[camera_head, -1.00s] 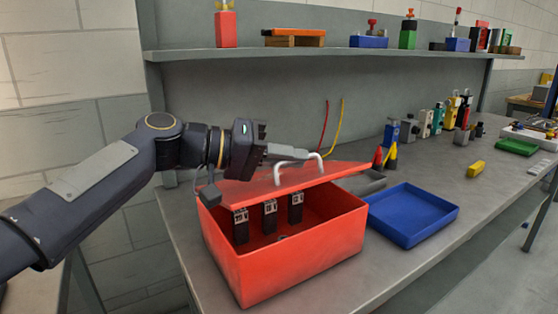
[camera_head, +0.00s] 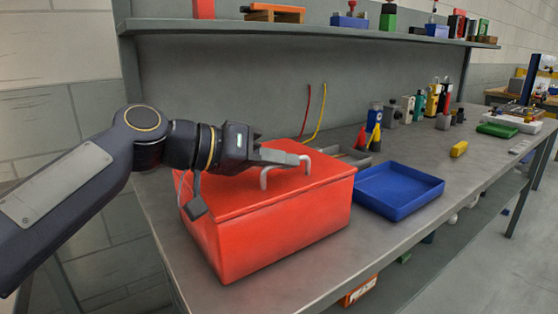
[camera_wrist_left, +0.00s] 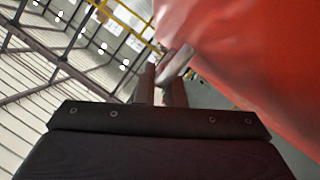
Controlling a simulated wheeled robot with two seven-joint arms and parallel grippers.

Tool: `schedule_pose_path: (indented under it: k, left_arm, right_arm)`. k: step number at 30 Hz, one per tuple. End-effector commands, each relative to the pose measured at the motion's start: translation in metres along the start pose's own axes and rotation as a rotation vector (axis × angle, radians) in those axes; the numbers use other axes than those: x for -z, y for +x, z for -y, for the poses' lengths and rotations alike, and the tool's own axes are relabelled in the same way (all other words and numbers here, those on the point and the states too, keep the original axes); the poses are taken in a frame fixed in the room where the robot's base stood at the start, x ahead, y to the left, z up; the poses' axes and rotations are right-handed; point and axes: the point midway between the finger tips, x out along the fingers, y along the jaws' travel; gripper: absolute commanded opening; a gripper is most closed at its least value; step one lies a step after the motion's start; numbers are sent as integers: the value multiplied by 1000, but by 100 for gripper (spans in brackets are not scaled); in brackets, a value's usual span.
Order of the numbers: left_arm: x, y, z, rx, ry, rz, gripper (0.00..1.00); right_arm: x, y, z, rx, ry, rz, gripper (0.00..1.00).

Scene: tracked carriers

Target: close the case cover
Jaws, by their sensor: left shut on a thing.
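The red case (camera_head: 280,240) stands on the grey workbench in the head view. Its red cover (camera_head: 325,171) lies down over the case and the inside is hidden. A pale handle (camera_head: 265,178) stands up from the cover. My left gripper (camera_head: 290,160) is at the handle, its fingers shut on it. In the left wrist view the fingers (camera_wrist_left: 162,85) are close together at a light-coloured bar, with the red cover (camera_wrist_left: 240,60) filling the upper right. My right gripper is not in view.
A blue tray (camera_head: 398,190) sits just right of the case. A grey tray (camera_head: 345,155) lies behind it, with red and yellow cones (camera_head: 374,138) nearby. A shelf (camera_head: 300,30) with several small items runs above the bench. The bench front right of the case is clear.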

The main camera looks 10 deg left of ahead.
Motion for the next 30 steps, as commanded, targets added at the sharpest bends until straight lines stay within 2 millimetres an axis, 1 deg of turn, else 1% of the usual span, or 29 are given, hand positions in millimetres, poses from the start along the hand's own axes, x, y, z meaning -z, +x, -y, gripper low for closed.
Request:
schedule_pose_path:
  k: [1, 4, 5, 9, 17, 20, 23, 30]
  left_arm:
    - [-4, 2, 2, 0, -2, 13, 0]
    - [-5, 2, 2, 0, -3, 15, 0]
    - [-5, 2, 2, 0, -4, 15, 12]
    - [-4, 2, 2, 0, -4, 13, 30]
    - [-3, 1, 1, 0, -3, 9, 31]
    - [-2, -4, 1, 1, -2, 8, 31]
    - [-2, -18, 1, 3, -3, 6, 31]
    - [-1, -59, 1, 3, -4, 7, 31]
  right_arm:
    - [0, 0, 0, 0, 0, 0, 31]
    - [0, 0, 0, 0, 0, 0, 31]
    - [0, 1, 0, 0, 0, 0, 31]
    - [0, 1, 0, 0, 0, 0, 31]
    - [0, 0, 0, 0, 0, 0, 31]
    - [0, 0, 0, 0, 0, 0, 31]
    - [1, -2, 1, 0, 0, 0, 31]
    - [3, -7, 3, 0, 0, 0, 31]
